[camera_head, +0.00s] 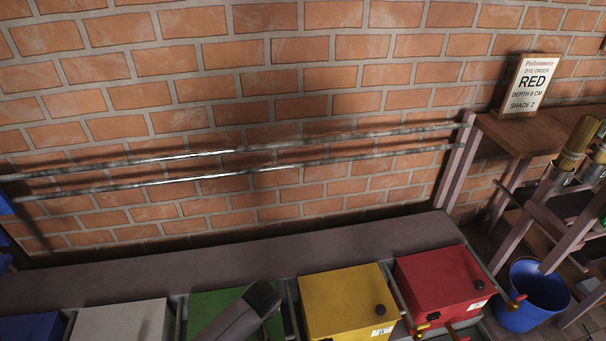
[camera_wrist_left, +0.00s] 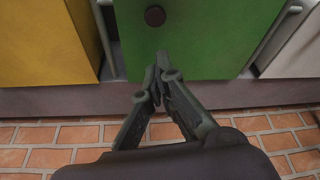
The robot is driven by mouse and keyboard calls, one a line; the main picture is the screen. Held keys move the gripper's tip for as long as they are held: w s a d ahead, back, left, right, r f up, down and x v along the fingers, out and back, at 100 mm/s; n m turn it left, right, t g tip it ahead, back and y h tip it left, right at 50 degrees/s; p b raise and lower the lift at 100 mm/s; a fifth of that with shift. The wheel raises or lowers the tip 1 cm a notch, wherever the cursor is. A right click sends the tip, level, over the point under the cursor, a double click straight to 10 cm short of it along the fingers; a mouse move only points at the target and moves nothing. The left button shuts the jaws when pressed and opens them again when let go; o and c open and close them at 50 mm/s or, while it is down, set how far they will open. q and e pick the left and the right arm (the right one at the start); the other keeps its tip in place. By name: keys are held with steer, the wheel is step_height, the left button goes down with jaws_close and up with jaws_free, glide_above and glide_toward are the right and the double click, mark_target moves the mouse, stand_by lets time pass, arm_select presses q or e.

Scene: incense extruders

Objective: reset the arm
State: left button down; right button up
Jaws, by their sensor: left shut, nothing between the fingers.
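My left gripper (camera_wrist_left: 157,82) shows in the left wrist view with its two dark fingers closed together at the tips and nothing between them. It is in front of the green box (camera_wrist_left: 215,40), seen from close by; I cannot tell whether it touches the box. In the head view a dark grey part of my arm (camera_head: 240,314) reaches over the green box (camera_head: 205,305) and hides much of it. The fingertips cannot be made out there. My right gripper is in neither view.
A yellow box (camera_head: 345,300), a red box (camera_head: 440,278), a white box (camera_head: 120,320) and a blue box (camera_head: 30,328) stand in the row. Two metal rails (camera_head: 250,172) run along the brick wall. A sign (camera_head: 528,85) and blue bucket (camera_head: 532,295) are at right.

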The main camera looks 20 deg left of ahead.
arm_select(q)
steer(key=s+d+f+m+h, duration=0.25)
steer(key=s+f+m, duration=0.35)
steer(key=s, duration=0.3)
steer(key=s+d+f+m+h, duration=0.1)
steer(key=s+d+f+m, duration=0.4)
steer(key=s, duration=0.5)
steer(key=s+a+g+p, duration=0.1)
steer(key=s+a+p, duration=0.1)
steer(key=s+p, duration=0.6)
steer(key=s+a+f+p, duration=0.1)
steer(key=s+a+p, duration=0.1)
steer(key=s+p, duration=0.6)
steer(key=shift+s+m+g+y, duration=0.25)
steer(key=shift+m+g+y, duration=0.05)
steer(key=shift+g+y, duration=0.1)
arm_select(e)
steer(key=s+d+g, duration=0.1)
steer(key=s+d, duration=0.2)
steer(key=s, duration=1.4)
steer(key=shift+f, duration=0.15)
arm_select(q)
steer(key=shift+a, duration=0.1)
